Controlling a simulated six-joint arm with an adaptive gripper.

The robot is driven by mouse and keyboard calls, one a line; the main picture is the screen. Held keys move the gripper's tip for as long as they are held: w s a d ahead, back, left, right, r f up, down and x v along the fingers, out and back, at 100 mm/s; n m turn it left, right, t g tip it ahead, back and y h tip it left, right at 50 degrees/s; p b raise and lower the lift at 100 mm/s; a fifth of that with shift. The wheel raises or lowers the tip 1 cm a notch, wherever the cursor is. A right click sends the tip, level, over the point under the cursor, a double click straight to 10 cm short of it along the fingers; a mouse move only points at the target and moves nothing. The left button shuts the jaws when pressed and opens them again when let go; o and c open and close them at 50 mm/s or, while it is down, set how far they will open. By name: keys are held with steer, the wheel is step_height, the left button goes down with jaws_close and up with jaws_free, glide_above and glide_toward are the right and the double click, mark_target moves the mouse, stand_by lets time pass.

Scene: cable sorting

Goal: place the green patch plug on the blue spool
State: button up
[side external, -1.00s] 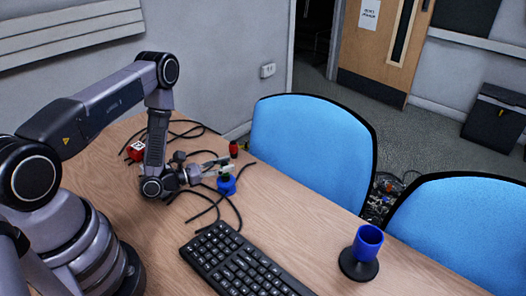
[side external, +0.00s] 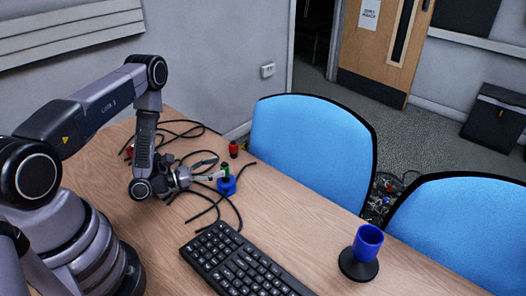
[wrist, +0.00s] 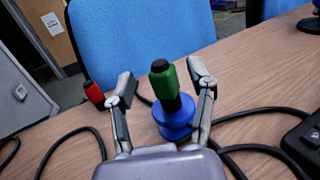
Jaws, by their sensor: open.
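The green patch plug (wrist: 164,84) stands upright on the blue spool (wrist: 175,121) in the wrist view, its dark lower end meeting the spool's top. In the side view the green plug (side external: 225,171) shows small above the blue spool (side external: 227,187). My gripper (wrist: 161,79) is open, with one finger on each side of the plug and visible gaps between. In the side view my gripper (side external: 212,175) reaches in from the left at plug height. The exact seating of plug on spool is partly hidden.
A red plug (side external: 234,149) stands behind the spool. Black cables (side external: 202,213) lie loosely around it. A black keyboard (side external: 243,262) lies in front, and a blue cup on a dark base (side external: 361,254) stands at right. Bare table lies between spool and cup.

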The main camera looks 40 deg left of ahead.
steer(key=v, duration=0.9)
steer(key=s+d+r+m+g+h, duration=0.2)
steer(key=d+r+m+g+h, duration=0.3)
steer(key=r+m+g, duration=0.5)
steer(key=s+d+r+m+g+h, duration=0.25)
steer(key=d+r+m+g, duration=0.4)
steer(key=r+m, duration=0.45)
steer(key=s+a+r+m+t+y, duration=0.4)
steer(key=s+r+m+y, duration=0.5)
steer(key=r+y, duration=0.3)
steer(key=shift+s+a+r+m+t+y, duration=0.15)
steer(key=shift+r+m+t+y, duration=0.25)
steer(key=shift+m+t+y, duration=0.6)
